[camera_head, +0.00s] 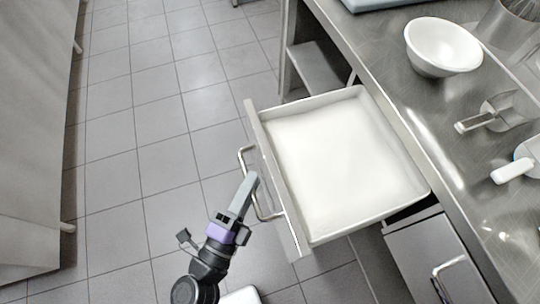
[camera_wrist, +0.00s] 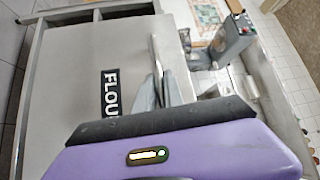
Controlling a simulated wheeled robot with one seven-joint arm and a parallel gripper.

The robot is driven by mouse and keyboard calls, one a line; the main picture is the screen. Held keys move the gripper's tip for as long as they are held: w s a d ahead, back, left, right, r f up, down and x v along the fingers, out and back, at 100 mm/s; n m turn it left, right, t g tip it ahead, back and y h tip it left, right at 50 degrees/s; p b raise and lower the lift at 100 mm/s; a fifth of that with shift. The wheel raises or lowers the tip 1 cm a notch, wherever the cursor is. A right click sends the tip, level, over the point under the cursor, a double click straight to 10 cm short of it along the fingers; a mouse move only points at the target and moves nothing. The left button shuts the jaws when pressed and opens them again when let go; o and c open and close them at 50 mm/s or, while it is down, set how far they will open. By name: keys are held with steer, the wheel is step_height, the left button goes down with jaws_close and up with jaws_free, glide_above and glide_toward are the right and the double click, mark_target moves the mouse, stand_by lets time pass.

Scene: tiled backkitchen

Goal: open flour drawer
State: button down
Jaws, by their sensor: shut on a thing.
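The flour drawer (camera_head: 276,180) is pulled well out from under the steel counter, and white flour (camera_head: 335,155) fills it. Its front carries a bar handle (camera_head: 243,158). My gripper (camera_head: 247,186) is shut on the handle, at about its middle, in front of the drawer. In the wrist view the drawer front (camera_wrist: 70,75) shows a black label (camera_wrist: 110,92) reading "FLOU", the rest of it hidden. The fingers (camera_wrist: 165,90) close on the handle beside the label.
On the steel counter (camera_head: 405,105) are a white bowl (camera_head: 443,46) and metal scoops (camera_head: 500,108). Another drawer (camera_head: 435,262) with a handle sits below right, close to the open one. The tiled floor (camera_head: 140,130) left of the drawer is clear. A grey surface (camera_head: 30,130) stands at far left.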

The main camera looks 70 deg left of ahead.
steer(key=shift+s, duration=0.35)
steer(key=c, duration=1.5)
jaws_free()
steer(key=shift+o, duration=0.2)
steer(key=b+v, duration=0.1)
steer(key=v, duration=0.6)
steer(key=shift+s+d, duration=0.25)
steer(key=shift+s, duration=0.05)
steer(key=shift+f, duration=0.1)
